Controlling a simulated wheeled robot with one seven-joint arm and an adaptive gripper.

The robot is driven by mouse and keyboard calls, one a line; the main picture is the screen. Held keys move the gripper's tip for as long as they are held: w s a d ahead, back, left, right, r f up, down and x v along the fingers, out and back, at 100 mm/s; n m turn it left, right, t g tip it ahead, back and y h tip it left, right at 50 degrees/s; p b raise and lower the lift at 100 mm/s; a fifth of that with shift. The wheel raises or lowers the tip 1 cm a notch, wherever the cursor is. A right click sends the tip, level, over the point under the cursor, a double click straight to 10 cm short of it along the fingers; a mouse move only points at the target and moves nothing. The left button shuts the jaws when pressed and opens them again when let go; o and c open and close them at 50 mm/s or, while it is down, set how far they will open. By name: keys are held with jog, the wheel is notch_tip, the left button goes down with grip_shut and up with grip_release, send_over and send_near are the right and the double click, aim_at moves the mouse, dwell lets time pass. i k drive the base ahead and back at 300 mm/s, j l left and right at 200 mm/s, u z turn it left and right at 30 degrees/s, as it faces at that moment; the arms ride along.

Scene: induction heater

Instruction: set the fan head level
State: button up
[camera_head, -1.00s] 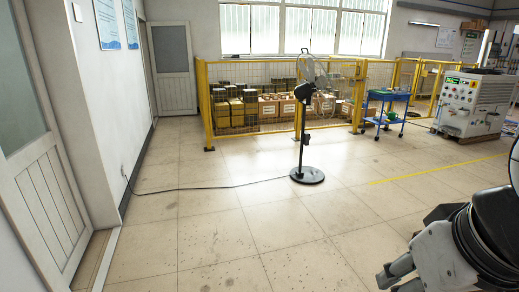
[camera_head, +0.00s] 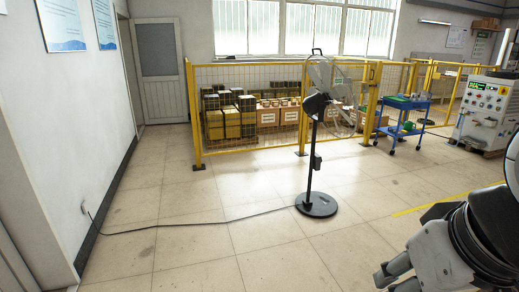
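A black pedestal fan stands upright on its round base (camera_head: 316,205), out on the tiled floor in the head view. Its fan head (camera_head: 333,95) is tilted back, with the cage facing right and upward and the dark motor housing (camera_head: 316,105) low on its left. A small handle shows at the top of the cage. My gripper (camera_head: 387,279) is at the lower right, well apart from the fan and nearer to me. Its two fingers look parted with nothing between them, though the picture's bottom edge cuts part of them off.
A black cable (camera_head: 190,224) runs over the floor from the fan's base to the left wall. Behind the fan are a yellow mesh fence (camera_head: 193,120) with boxes inside, a blue cart (camera_head: 402,125) and a grey machine (camera_head: 484,112). The floor before the fan is clear.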

aim_at(310, 105)
jog(key=i, duration=0.95)
jog(key=i+z, duration=0.1)
jog(key=i, duration=0.9)
jog(key=i+j, duration=0.2)
jog(key=i, duration=0.75)
jog(key=i+j+z, duration=0.1)
jog(key=i, duration=0.85)
